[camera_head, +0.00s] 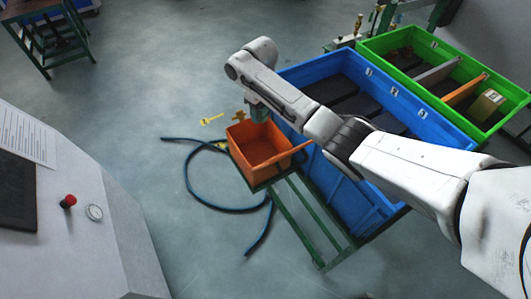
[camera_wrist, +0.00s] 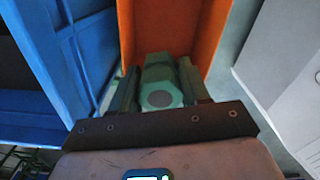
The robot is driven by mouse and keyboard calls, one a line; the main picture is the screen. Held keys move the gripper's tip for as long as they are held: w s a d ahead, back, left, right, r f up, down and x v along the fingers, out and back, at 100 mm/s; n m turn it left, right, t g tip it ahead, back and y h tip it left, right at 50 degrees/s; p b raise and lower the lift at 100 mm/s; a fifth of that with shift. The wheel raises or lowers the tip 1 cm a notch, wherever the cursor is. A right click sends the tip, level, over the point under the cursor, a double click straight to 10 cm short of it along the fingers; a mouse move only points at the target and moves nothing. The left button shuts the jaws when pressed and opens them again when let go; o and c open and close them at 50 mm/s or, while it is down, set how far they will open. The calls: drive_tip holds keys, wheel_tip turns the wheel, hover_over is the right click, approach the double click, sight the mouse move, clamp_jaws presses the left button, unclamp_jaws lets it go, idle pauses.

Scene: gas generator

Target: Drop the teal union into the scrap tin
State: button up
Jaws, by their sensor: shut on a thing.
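The teal union (camera_wrist: 161,88) is a faceted green-teal fitting with a round dark end, held between the two fingers of my gripper (camera_wrist: 159,76) in the wrist view. In the head view my gripper (camera_head: 258,110) is at the far end of my arm, and the union is hard to make out from it. An orange open box (camera_head: 262,162), seemingly the scrap tin, stands just below it. My gripper overlaps the box's far rim. The orange wall (camera_wrist: 165,28) also shows beyond the union in the wrist view. The height above the rim cannot be told.
The box sits on a green metal stand (camera_head: 318,228). A large blue crate (camera_head: 295,75) is close on its right, and a green crate (camera_head: 410,38) is beyond. A blue hose (camera_head: 196,192) and yellow tag (camera_head: 211,120) lie on the floor. A grey cabinet (camera_head: 75,235) stands left.

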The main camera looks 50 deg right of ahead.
wheel_tip(320, 180, down, 5)
drive_tip(key=b, duration=0.4)
drive_tip(key=shift+r, duration=0.1)
drive_tip(key=o, duration=1.2)
wheel_tip(320, 180, up, 11)
drive_tip(key=shift+f+b, duration=0.1)
drive_tip(key=shift+b, duration=0.4)
